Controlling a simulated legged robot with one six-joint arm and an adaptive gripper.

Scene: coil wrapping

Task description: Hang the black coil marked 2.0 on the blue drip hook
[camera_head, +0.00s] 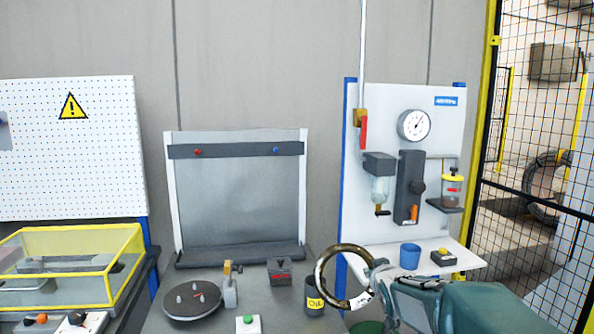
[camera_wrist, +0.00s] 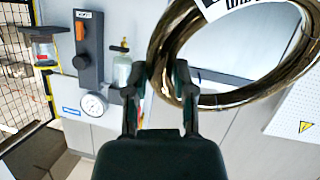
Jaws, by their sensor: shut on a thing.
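My gripper (camera_head: 373,272) is shut on the rim of a glossy dark, brownish coil (camera_head: 319,283) and holds it up in front of the bench. In the wrist view, the coil's near side (camera_wrist: 158,48) runs between my fingertips (camera_wrist: 161,78). A white tag (camera_head: 361,300) hangs on the coil; in the wrist view the tag (camera_wrist: 228,5) is cut off and its marking cannot be read whole. The blue hook (camera_head: 276,150) is on the right of a dark bar on the drip stand, up and left of the coil. It is bare. A red hook (camera_head: 198,152) is on the left, also bare.
A turntable (camera_head: 192,299), a grey box (camera_head: 281,273) and a green button (camera_head: 247,325) are on the bench. The gauge panel (camera_head: 444,125) and a blue cup (camera_head: 410,256) are at right. Space before the bar is clear.

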